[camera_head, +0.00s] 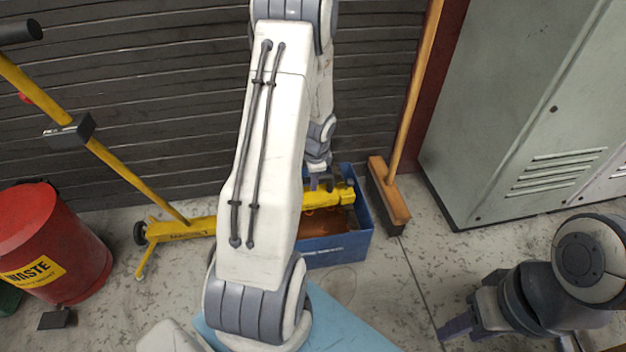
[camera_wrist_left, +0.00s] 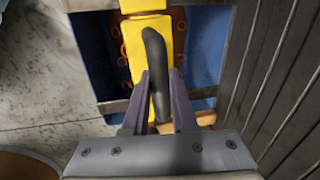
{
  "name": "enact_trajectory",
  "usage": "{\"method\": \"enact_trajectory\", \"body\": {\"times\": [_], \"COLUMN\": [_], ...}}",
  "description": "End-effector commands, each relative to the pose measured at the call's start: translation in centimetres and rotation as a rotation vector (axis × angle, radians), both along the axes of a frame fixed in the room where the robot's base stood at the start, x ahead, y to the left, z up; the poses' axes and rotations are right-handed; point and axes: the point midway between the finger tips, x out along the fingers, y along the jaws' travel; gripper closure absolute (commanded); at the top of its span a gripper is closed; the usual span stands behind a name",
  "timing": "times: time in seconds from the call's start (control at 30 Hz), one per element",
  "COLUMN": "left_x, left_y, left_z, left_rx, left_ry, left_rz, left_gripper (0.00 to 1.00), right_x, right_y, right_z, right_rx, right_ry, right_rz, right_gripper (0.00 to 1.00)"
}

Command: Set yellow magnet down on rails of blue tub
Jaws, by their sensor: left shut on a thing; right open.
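The yellow magnet (camera_head: 322,197) is a bar at the blue tub (camera_head: 338,252), partly hidden by my left arm in the head view. In the left wrist view the magnet (camera_wrist_left: 145,50) has a black, curved handle (camera_wrist_left: 156,70). My left gripper (camera_wrist_left: 160,105) is shut on this handle. Grey rails (camera_wrist_left: 111,106) cross the tub on either side of the magnet, and another shows at the top. Whether the magnet touches the rails cannot be told. My right gripper (camera_head: 455,322) is open and empty at the lower right of the head view.
Rusty brown contents lie in the tub. A yellow wheeled sweeper (camera_head: 185,229) and red waste bin (camera_head: 45,245) are at left. A slatted wall (camera_head: 150,110) is behind.

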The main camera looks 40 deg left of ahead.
Motion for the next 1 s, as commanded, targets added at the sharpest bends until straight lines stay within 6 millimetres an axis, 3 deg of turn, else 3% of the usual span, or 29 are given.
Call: {"method": "enact_trajectory", "body": {"times": [0.03, 0.07, 0.1, 0.13, 0.4, 0.53, 1.0], "left_x": [0.1, 0.1, 0.1, 0.1, -0.1, -0.1, -1.0], "left_y": [0.0, 0.0, 0.0, 0.0, 0.0, -0.1, -1.3], "left_z": [0.1, 0.1, 0.1, 0.1, -0.1, 0.8, 9.0], "left_rx": [0.001, 0.001, 0.001, 0.001, -0.001, 0.000, 0.001], "left_ry": [-0.003, -0.003, -0.003, -0.003, 0.002, 0.001, -0.002], "left_rz": [0.000, 0.000, 0.000, 0.000, 0.000, 0.000, -0.001], "left_gripper": [1.00, 0.63, 0.48, 0.39, 0.39, 0.39, 0.39], "right_x": [0.0, 0.0, 0.0, 0.0, 0.0, 0.0, 0.0], "right_y": [0.0, 0.0, 0.0, 0.0, 0.0, 0.0, 0.0], "right_z": [0.0, 0.0, 0.0, 0.0, 0.0, 0.6, 6.4], "right_rx": [0.000, 0.000, 0.000, 0.000, 0.000, 0.000, 0.000], "right_ry": [0.000, 0.000, 0.000, 0.000, 0.000, 0.000, 0.000], "right_rz": [0.000, 0.000, 0.000, 0.000, 0.000, 0.000, 0.000], "right_gripper": [0.54, 0.54, 0.54, 0.54, 0.54, 0.54, 0.54]}}
